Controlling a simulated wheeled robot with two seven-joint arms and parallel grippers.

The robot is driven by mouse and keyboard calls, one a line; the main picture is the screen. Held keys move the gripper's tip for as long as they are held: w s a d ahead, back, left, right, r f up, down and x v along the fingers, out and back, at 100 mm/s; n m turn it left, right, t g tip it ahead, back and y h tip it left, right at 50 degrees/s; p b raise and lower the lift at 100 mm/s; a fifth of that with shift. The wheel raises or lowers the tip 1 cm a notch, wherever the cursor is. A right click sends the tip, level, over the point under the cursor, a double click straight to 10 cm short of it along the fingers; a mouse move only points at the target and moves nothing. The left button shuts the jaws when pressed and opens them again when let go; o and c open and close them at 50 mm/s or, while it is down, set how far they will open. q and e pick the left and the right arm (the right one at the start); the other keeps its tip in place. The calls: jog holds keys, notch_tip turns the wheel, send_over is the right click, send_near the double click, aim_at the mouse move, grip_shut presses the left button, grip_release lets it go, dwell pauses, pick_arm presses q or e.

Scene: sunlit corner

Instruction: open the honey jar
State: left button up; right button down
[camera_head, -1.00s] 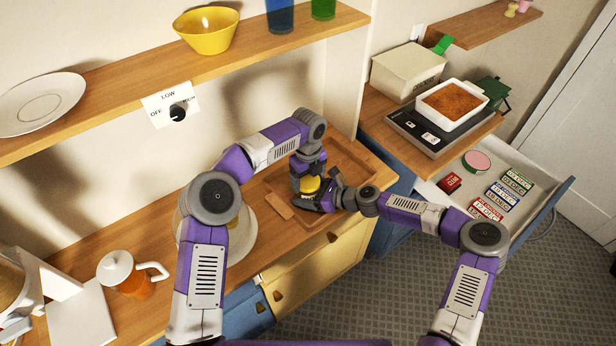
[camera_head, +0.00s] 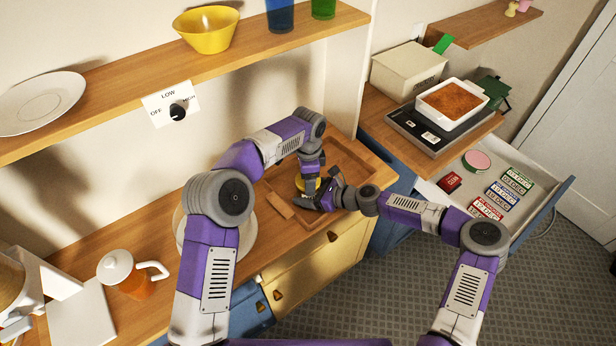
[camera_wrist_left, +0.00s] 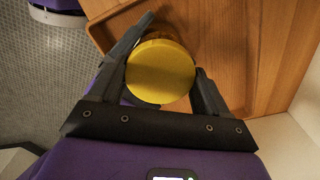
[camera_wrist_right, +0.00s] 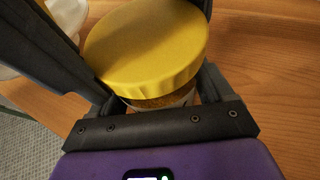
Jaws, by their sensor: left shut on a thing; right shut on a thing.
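The honey jar (camera_head: 300,184) stands in the wooden tray, mostly hidden by my grippers in the head view. Its round yellow lid (camera_wrist_left: 161,72) fills the space between my left fingers in the left wrist view. My left gripper (camera_head: 311,178) comes from above and is shut on the lid. My right gripper (camera_head: 323,199) comes from the right, low down, and is shut on the jar body (camera_wrist_right: 165,98). In the right wrist view the lid (camera_wrist_right: 148,45) sits over the amber body, on top of it. I cannot tell whether it is loose.
The tray (camera_head: 352,150) has a raised rim. A plate (camera_head: 240,240) is behind my left arm, and a white-lidded pitcher (camera_head: 128,275) stands left. An open drawer (camera_head: 540,215) juts out at right. A shelf (camera_head: 130,98) runs above.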

pick_arm(q)
jog(key=shift+n, duration=0.5)
pick_arm(e)
jog(key=shift+a, duration=0.15)
jog(key=shift+s, duration=0.1)
pick_arm(q)
jog(key=o, duration=1)
jog(key=shift+c, duration=0.2)
jog(key=shift+o, duration=0.8)
jog(key=shift+d, duration=0.1)
jog(key=shift+s, duration=0.1)
pick_arm(e)
jog(key=shift+w, duration=0.2)
